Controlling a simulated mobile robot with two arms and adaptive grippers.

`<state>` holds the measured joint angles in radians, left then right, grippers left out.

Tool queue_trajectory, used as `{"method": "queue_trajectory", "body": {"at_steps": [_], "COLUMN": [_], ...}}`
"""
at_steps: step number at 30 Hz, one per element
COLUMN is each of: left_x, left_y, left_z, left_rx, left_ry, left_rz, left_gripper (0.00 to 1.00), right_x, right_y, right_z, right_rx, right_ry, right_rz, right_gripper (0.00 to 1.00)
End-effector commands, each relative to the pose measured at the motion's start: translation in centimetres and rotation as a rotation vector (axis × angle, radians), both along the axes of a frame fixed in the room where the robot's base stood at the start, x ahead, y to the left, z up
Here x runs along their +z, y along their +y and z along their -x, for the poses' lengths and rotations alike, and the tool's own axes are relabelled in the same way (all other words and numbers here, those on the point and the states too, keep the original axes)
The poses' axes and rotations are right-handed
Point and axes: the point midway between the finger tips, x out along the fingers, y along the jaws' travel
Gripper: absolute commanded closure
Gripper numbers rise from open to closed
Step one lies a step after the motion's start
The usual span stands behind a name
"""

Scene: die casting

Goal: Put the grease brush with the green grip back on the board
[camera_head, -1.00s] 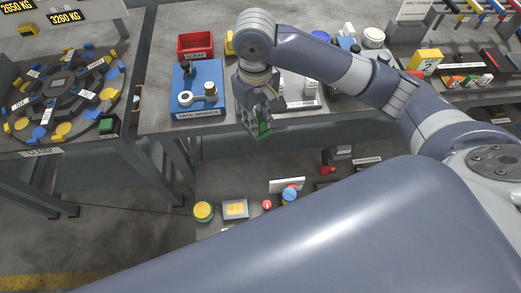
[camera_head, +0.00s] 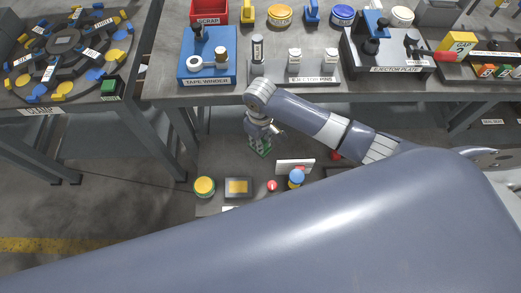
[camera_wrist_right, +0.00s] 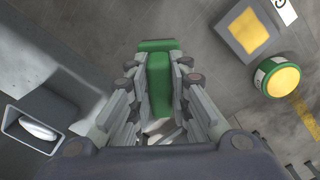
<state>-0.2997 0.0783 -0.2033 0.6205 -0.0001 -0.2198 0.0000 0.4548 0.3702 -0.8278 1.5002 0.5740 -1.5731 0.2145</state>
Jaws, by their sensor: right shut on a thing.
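My right gripper (camera_head: 262,150) hangs in front of the workbench and below its top in the head view. It is shut on a green piece, which I take to be the green grip of the grease brush. In the right wrist view the green grip (camera_wrist_right: 158,80) lies between the two fingers of the right gripper (camera_wrist_right: 155,90), with a wider green end beyond the fingertips. The brush's bristles cannot be made out. The board is not clearly in view. My left gripper is not in view.
The workbench carries a blue tape winder (camera_head: 207,68), an ejector pins stand (camera_head: 310,78), an ejector plate block (camera_head: 390,55) and a red scrap bin (camera_head: 209,10). A lower surface holds a yellow-topped round tin (camera_head: 204,186). A round turntable (camera_head: 65,45) stands at left.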

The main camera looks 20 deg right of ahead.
Motion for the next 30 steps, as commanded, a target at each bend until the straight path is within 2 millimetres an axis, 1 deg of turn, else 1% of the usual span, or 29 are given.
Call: {"method": "queue_trajectory", "body": {"at_steps": [1, 7, 12, 15, 27, 28, 29, 30], "left_x": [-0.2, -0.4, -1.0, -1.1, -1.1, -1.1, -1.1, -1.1], "left_y": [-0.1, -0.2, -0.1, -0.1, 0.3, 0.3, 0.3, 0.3], "left_z": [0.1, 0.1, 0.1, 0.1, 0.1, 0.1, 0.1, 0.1], "left_rx": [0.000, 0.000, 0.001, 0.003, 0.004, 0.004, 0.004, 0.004], "left_ry": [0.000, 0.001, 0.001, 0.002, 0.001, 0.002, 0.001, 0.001], "left_rz": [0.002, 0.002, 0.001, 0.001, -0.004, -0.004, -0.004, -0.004], "left_gripper": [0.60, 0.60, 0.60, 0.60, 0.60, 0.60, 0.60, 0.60], "right_x": [-0.8, -2.5, -5.2, -6.1, -6.6, -6.6, -6.5, -6.5], "right_y": [0.0, 0.0, 0.0, 0.1, 0.0, 0.0, 0.0, 0.0], "right_z": [0.0, 0.0, 0.0, 0.0, 0.0, 0.0, 0.0, 0.0], "right_rx": [0.000, 0.000, -0.001, 0.000, 0.000, 0.000, 0.000, 0.000], "right_ry": [0.000, 0.000, 0.001, -0.001, -0.001, -0.001, -0.001, -0.001], "right_rz": [0.000, 0.000, 0.000, 0.000, 0.000, 0.000, 0.000, 0.000], "right_gripper": [1.00, 1.00, 1.00, 1.00, 1.00, 0.80, 0.73, 0.64]}}
